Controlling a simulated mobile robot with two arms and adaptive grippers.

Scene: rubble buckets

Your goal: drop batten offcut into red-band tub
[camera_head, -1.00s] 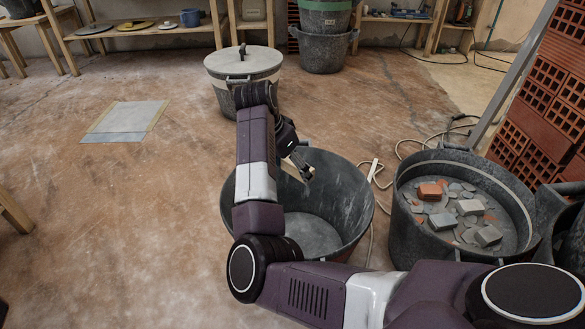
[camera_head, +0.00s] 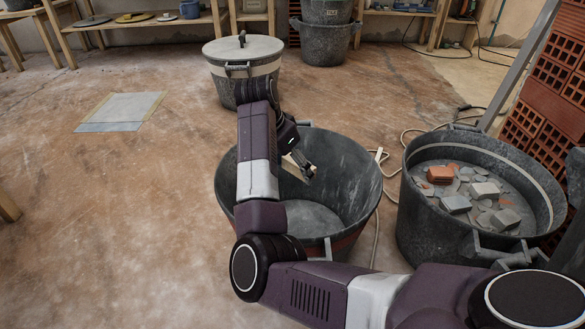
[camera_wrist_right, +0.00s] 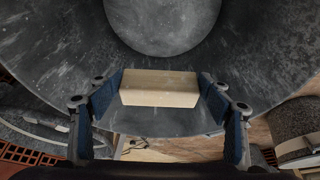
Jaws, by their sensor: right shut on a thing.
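The red-band tub (camera_head: 352,190) is a dark grey bucket in the middle of the head view, with part of its red band showing low on the front. My right gripper (camera_head: 300,168) is over the tub's opening and shut on the batten offcut (camera_wrist_right: 160,88), a short pale wooden block. In the right wrist view the block sits between the two blue-padded fingers (camera_wrist_right: 160,95). The tub's inner wall (camera_wrist_right: 60,50) and round bottom (camera_wrist_right: 165,22) show behind it. The tub's inside looks empty where it shows; my arm hides its left part. My left gripper is not in view.
A white-band tub (camera_head: 420,212) with rubble stands close on the right. A lidded tub (camera_head: 240,58) stands behind. Red hollow bricks (camera_head: 555,100) are stacked at the right. A cable (camera_head: 408,135) lies between the tubs. The floor at left is clear around a flat grey sheet (camera_head: 120,111).

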